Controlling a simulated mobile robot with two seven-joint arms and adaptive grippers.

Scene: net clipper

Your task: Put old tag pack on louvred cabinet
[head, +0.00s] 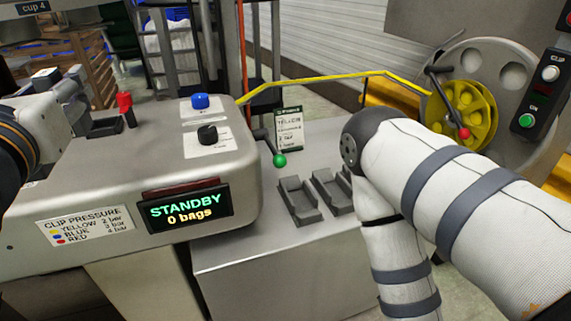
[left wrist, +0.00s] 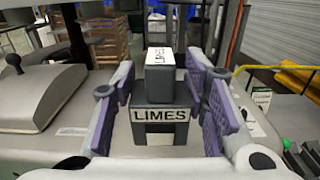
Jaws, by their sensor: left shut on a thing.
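My left gripper (left wrist: 165,82) has purple pads on both sides of a dark grey piece marked LIMES (left wrist: 180,130), which I take as the old tag pack. A narrower dark block with a white top marked LIMES (left wrist: 158,84) rises behind that front; I cannot tell whether both are one piece. In the head view the left gripper (head: 50,118) is at the left edge over the machine, and a small white-topped box (head: 45,75) shows beside it. My right arm fills the right side, but its gripper is out of view. I cannot make out a louvred cabinet.
The machine (head: 205,170) shows STANDBY, 0 bags. Two dark cradles (head: 298,200) sit on a grey ledge, with a green-knobbed lever (head: 280,160) and a small card (head: 290,128) nearby. A yellow bar (head: 330,78) runs toward a yellow wheel (head: 460,105). A crate (head: 95,65) stands behind.

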